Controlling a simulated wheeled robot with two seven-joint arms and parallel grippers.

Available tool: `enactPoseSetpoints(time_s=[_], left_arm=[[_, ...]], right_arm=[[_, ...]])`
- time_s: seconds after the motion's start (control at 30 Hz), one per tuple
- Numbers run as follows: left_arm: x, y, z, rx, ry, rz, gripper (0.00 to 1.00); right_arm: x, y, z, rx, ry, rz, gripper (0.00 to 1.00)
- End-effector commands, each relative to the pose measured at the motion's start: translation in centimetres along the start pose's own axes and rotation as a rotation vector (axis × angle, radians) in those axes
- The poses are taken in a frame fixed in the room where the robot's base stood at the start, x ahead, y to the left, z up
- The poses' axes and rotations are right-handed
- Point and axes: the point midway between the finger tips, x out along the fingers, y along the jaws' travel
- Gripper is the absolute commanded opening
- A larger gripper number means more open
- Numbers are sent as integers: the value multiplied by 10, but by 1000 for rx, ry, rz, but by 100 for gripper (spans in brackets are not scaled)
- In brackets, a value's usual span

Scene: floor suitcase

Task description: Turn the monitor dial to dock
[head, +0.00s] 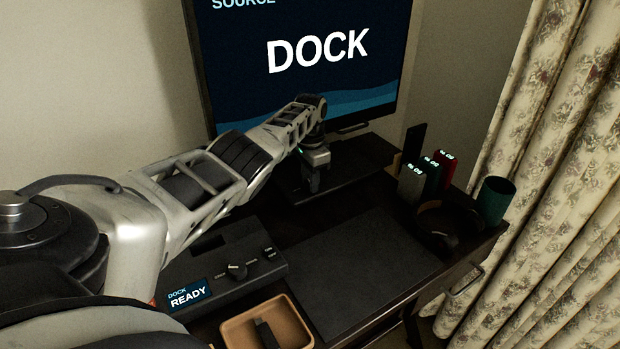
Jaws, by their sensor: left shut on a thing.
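The monitor (310,75) stands at the back, and its screen reads "SOURCE" and "DOCK". My left arm reaches across from the left to the dark riser (345,170) below the screen. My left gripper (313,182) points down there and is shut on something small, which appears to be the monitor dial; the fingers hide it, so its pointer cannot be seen. My right gripper is not in view.
A tan tray (265,325) holds a dark item. Upright blocks (412,185), headphones (440,225) and a green cup (494,200) stand right. The desk mat (365,265) is clear.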

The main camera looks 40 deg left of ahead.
Motion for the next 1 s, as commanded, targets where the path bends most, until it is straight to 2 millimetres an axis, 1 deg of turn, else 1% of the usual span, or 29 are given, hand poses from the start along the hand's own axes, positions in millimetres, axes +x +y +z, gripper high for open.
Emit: enactPoseSetpoints(time_s=[0.5,0.53,0.57,0.6,0.87,0.93,1.0], left_arm=[[-2,0,-2,20,5,-3,6],[-2,0,-2,20,5,-3,37],[-2,0,-1,20,5,-3,45],[-2,0,-1,19,4,-3,50],[-1,0,-1,17,2,-1,50],[-5,0,-1,17,3,-1,50],[-12,-1,-1,17,5,-3,50]], right_arm=[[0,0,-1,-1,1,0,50],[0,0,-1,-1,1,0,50],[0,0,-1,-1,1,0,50],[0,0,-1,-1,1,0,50],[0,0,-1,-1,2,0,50],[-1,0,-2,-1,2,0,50],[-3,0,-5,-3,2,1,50]])
